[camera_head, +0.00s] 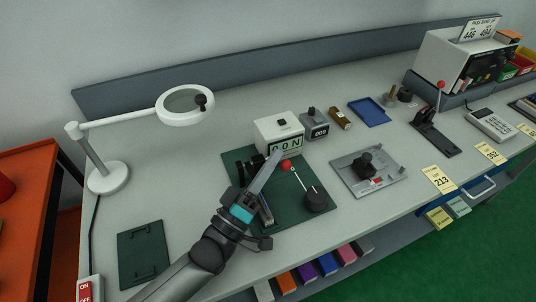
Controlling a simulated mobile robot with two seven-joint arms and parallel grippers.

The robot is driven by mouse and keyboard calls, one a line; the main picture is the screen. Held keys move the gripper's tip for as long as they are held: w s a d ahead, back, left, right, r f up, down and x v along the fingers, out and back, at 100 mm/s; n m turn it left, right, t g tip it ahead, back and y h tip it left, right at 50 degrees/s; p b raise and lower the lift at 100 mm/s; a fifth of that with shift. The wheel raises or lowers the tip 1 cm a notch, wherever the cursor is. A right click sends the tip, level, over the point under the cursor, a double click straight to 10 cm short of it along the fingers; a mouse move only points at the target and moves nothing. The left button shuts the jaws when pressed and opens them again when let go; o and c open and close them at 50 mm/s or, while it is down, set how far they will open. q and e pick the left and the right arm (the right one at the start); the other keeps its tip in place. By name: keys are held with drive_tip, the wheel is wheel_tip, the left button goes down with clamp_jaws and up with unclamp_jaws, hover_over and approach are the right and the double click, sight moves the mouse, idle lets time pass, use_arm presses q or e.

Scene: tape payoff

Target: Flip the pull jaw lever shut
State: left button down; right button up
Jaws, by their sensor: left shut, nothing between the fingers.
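A thin lever with a red ball knob (287,165) leans up and left from a dark round base (317,199) on the dark green mat (240,158). I take it for the pull jaw lever, but I cannot tell for sure. My left gripper (276,156) reaches in from the lower left over the mat. Its fingers are shut and empty, with the tips just left of the red knob. I cannot tell whether they touch it. The gripper and arm hide part of the mat and a device beneath. My right gripper is out of view.
A white box with a green display (279,133) stands behind the gripper. A grey fixture plate (352,182) lies to the right. A second red-knobbed lever (441,86) stands farther right.

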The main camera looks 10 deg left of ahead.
use_arm(q)
drive_tip(key=shift+s+d+f, duration=0.15)
drive_tip(key=shift+s+f, duration=0.1)
drive_tip(key=shift+f, duration=0.05)
idle(0.5)
drive_tip(key=s+a, duration=0.5)
drive_tip(key=s, duration=0.7)
drive_tip(key=shift+a+f+p, duration=0.25)
drive_tip(key=shift+a+p, duration=0.05)
drive_tip(key=shift+a, duration=0.05)
